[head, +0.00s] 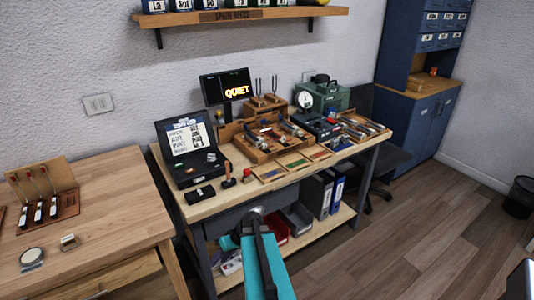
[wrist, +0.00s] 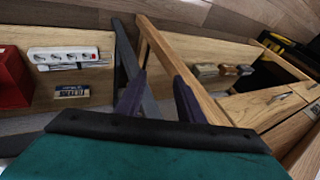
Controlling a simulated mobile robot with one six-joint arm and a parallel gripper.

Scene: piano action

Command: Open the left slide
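A wooden tray-like frame (head: 262,137) with metal parts stands on the workbench in the head view. I cannot tell which part there is the left slide. My gripper (head: 256,213) is in front of the workbench's front edge, below and apart from that frame. In the wrist view its two dark fingers (wrist: 158,98) stand apart with nothing between them, so it is open. The wrist view looks down at the lower shelf and floor, and the frame does not show there.
A wooden table (head: 110,205) with a drawer stands left. A power strip (wrist: 64,54) and red bin (wrist: 12,78) are below.

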